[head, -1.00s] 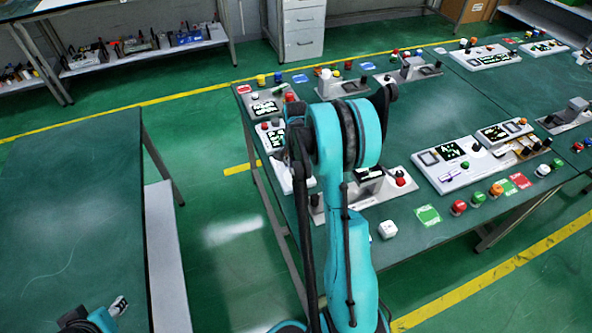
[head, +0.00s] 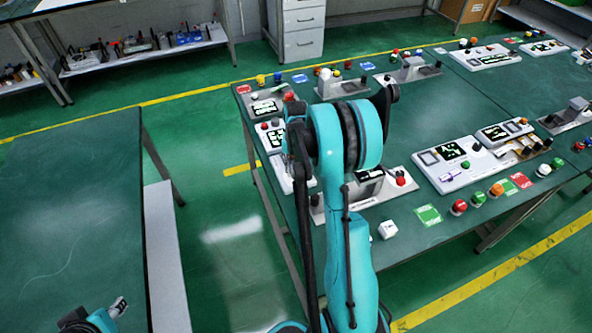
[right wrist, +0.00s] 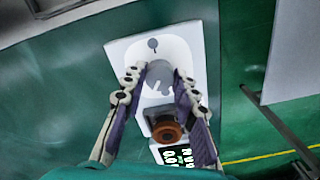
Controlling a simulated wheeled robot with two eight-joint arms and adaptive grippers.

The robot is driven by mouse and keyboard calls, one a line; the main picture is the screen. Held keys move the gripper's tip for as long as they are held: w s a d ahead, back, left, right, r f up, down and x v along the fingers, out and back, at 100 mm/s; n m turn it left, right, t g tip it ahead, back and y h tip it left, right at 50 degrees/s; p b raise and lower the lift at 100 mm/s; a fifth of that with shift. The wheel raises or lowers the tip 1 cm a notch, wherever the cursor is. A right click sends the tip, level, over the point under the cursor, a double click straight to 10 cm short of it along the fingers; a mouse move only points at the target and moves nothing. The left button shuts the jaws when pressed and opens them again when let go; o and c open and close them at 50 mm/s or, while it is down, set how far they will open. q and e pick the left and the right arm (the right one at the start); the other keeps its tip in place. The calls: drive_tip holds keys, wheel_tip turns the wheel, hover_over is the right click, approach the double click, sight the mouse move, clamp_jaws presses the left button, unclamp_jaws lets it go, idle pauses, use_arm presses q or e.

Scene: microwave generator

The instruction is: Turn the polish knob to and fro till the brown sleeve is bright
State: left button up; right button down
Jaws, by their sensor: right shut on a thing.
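In the right wrist view my right gripper (right wrist: 161,72) is shut on a grey knob (right wrist: 159,84), one finger on each side of it. The knob stands on a white panel (right wrist: 119,51) and the fingers partly cover it. The brown sleeve (right wrist: 168,132) sits below the knob, between the finger bases, and looks dark reddish brown. In the head view my right arm hides this gripper and the knob. Part of my left arm's end (head: 118,306) shows at the bottom left; its fingers cannot be made out clearly.
A display with green characters (right wrist: 176,155) is below the sleeve, partly cut off. The long green table (head: 400,120) holds several panels, buttons and coloured labels. Another bare table (head: 70,200) stands at the left, with green floor between them.

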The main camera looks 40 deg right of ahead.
sight(296, 172)
drive_tip(key=shift+n, duration=1.1)
drive_tip(key=c, duration=1.2)
unclamp_jaws()
wheel_tip(296, 172, up, 12)
drive_tip(key=shift+f, duration=0.1)
